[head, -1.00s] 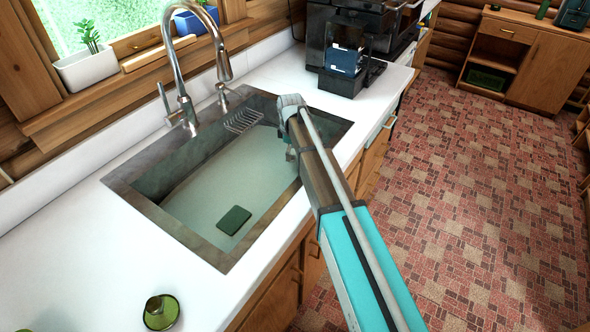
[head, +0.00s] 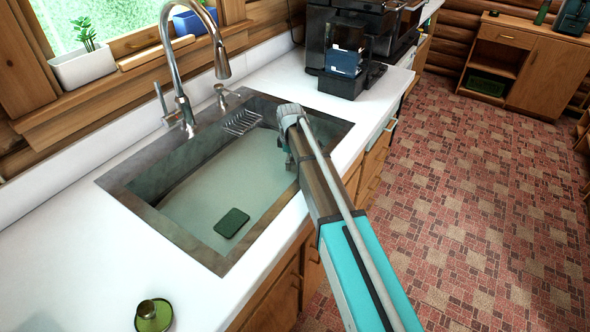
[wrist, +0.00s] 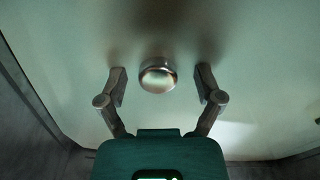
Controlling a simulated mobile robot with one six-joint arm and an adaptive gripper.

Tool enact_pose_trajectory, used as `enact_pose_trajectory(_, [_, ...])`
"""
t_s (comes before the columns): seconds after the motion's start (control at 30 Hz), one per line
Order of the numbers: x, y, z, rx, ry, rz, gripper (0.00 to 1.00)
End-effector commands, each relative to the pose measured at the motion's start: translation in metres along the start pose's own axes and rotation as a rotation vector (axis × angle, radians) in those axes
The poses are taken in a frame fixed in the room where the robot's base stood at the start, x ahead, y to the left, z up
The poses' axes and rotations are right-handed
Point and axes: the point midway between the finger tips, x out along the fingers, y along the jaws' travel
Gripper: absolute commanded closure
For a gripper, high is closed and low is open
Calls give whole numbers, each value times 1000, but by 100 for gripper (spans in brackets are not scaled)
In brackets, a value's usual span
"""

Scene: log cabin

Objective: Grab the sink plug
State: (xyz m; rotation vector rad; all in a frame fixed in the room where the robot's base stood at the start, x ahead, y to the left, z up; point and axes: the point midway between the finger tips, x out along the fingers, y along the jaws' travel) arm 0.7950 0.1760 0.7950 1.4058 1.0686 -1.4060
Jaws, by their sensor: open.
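The sink plug (wrist: 158,77) is a small round shiny metal knob on the pale sink floor in the wrist view. My gripper (wrist: 160,68) is open, with one finger on each side of the plug. Clear gaps show between the plug and both fingers; I cannot tell the height above it. In the head view my gripper (head: 291,164) reaches down into the sink (head: 166,223) at its right side. The plug is hidden there behind my arm.
A dark green sponge (head: 232,223) lies on the sink floor. A wire rack (head: 242,121) hangs at the back, near the curved faucet (head: 176,75). A green round dish (head: 154,316) stands on the white counter. Sink walls surround my gripper.

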Motion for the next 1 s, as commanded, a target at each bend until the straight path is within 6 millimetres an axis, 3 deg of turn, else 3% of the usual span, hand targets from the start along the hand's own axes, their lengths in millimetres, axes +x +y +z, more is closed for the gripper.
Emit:
enact_pose_trajectory(0.13, [0, 0, 0, 0, 0, 0, 19])
enact_pose_trajectory(0.57, [0, 0, 0, -1, 0, 0, 99])
enact_pose_trajectory(1.0, [-3, -1, 0, -1, 0, -1, 100])
